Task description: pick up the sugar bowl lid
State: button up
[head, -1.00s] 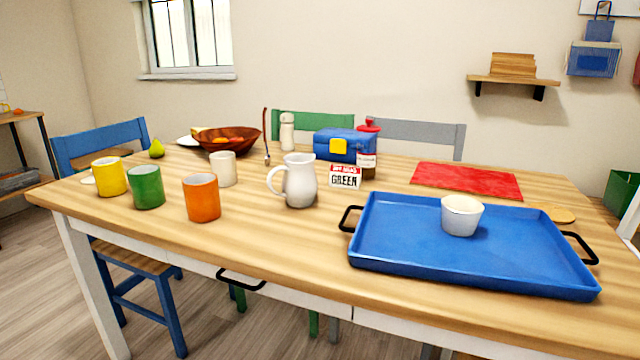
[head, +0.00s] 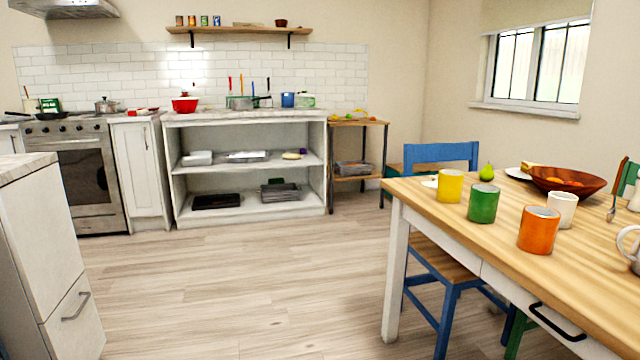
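I cannot make out a sugar bowl or its lid in the head view. The dining table (head: 470,205) is at the right, partly cut off by the picture edge. On it stand a yellow mug (head: 450,186), a green mug (head: 483,203), an orange mug (head: 539,230) and a white cup (head: 562,210). Part of a white jug (head: 634,258) shows at the right edge. My gripper is not in view.
A blue chair (head: 440,153) stands by the table. An open white shelf unit (head: 250,178) with a counter (head: 215,116) is at the back, beside an oven (head: 75,165). A white cabinet (head: 55,260) is at front left. The wooden floor (head: 250,285) between is clear.

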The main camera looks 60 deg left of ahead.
aim_at(433, 184)
jog(key=u, duration=1.4)
jog(key=z, duration=1.7)
jog(key=j+u, duration=0.25)
jog(key=u, duration=0.15)
jog(key=i+j+u, duration=0.15)
jog(key=u, duration=0.25)
jog(key=i+j+u, duration=0.25)
jog(key=i+j, duration=0.4)
jog(key=i+j+u, duration=0.3)
jog(key=i+j, duration=0.35)
jog(key=j, duration=0.05)
